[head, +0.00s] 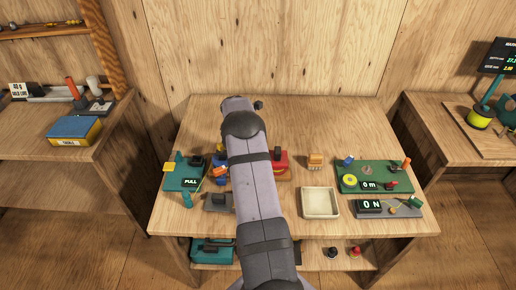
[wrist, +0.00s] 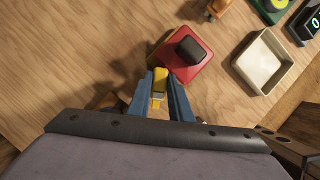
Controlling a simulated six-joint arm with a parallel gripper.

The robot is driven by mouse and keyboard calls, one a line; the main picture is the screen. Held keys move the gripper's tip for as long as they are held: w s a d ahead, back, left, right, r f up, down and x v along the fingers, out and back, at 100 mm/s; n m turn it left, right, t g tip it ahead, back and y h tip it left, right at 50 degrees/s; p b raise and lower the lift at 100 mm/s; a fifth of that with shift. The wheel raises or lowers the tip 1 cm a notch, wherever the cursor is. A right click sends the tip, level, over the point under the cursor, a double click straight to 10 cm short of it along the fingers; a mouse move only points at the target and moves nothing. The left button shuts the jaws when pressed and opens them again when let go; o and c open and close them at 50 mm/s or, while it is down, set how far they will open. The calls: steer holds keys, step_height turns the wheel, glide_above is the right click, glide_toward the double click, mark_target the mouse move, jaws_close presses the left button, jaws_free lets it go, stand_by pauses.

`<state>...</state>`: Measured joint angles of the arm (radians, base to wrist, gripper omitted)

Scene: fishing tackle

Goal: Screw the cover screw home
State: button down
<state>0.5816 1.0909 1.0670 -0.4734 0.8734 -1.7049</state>
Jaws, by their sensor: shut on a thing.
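My gripper (wrist: 161,80) shows in the wrist view with its two blue fingers closed on a small yellow piece (wrist: 160,76). I cannot tell whether this piece is the cover screw. Just right of the fingertips is a red block (wrist: 185,68) with a black knob on top; I cannot tell whether the yellow piece touches it. In the head view the red block (head: 284,171) sits right of my arm, which hides my gripper. A blue item with orange parts (head: 219,170) shows left of my arm. No reel cover or screw hole is clearly visible.
A cream tray (head: 320,215) sits right of the red block, and a small tan-orange item (head: 315,160) behind it. A green board (head: 365,187) and a "0 N" gauge (head: 371,206) lie at the right. A green "PULL" unit (head: 180,179) lies left. The table's back is clear.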

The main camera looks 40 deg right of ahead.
steer(key=shift+f+m, duration=0.1)
steer(key=shift+m, duration=0.2)
steer(key=shift+w+m+g+b, duration=0.1)
steer(key=shift+m+g+b, duration=0.3)
steer(key=shift+m+b, duration=0.45)
steer(key=shift+m+g+y+b, duration=0.4)
steer(key=shift+m+g+b, duration=0.15)
steer(key=shift+m, duration=1.3)
steer(key=c, duration=1.6)
jaws_free()
